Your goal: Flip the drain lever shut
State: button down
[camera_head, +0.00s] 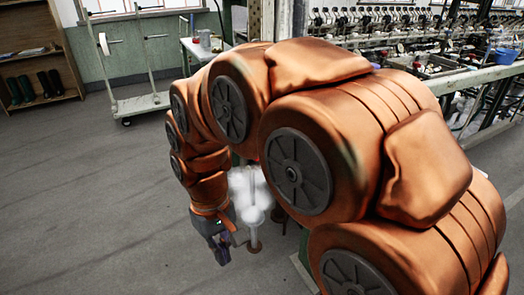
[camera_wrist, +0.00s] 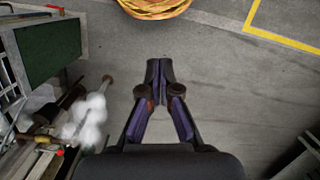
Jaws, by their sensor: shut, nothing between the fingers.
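My gripper (camera_head: 222,254) hangs low over the floor at the end of the arm, left of a white puff of steam. In the wrist view my gripper (camera_wrist: 158,66) has its fingertips together with nothing between them, over bare floor. A pale upright pipe (camera_head: 254,228) with a brown round end stands just right of the gripper, partly in steam. In the wrist view the pipe's brown end (camera_wrist: 108,78) is left of the fingers and apart from them. A small yellow fitting (camera_wrist: 22,137) shows at the far left. I cannot tell which part is the drain lever; my arm hides much there.
A green panel (camera_wrist: 48,52) and machine frame line the left of the wrist view. A wheeled rack (camera_head: 139,103) and a shelf (camera_head: 38,80) stand at the back left. The floor at left is clear.

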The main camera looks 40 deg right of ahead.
jog(key=w+d+r+t+p, duration=0.1)
jog(key=w+d, duration=0.5)
jog(key=w, duration=0.5)
jog(key=w+d+m+t+p, duration=0.1)
jog(key=w+d, duration=0.4)
jog(key=w, duration=0.5)
jog(key=w+d+r+t+p, duration=0.1)
jog(key=w+d, duration=0.5)
jog(key=w, duration=0.5)
jog(key=w+d+f+t+p, duration=0.1)
jog(key=w+d+f, duration=0.2)
jog(key=d, duration=0.6)
jog(key=w+d+f+m+h+p, duration=0.1)
jog(key=w+d+f, duration=0.2)
jog(key=d, duration=0.7)
jog(key=w+d+f+t+p, duration=0.1)
jog(key=w+d+f, duration=0.2)
jog(key=d+f, duration=0.3)
jog(key=d, duration=0.4)
jog(key=shift+w+m+t, duration=0.25)
jog(key=shift+m+t, duration=0.05)
jog(key=shift+m, duration=0.1)
jog(key=shift+d, duration=0.1)
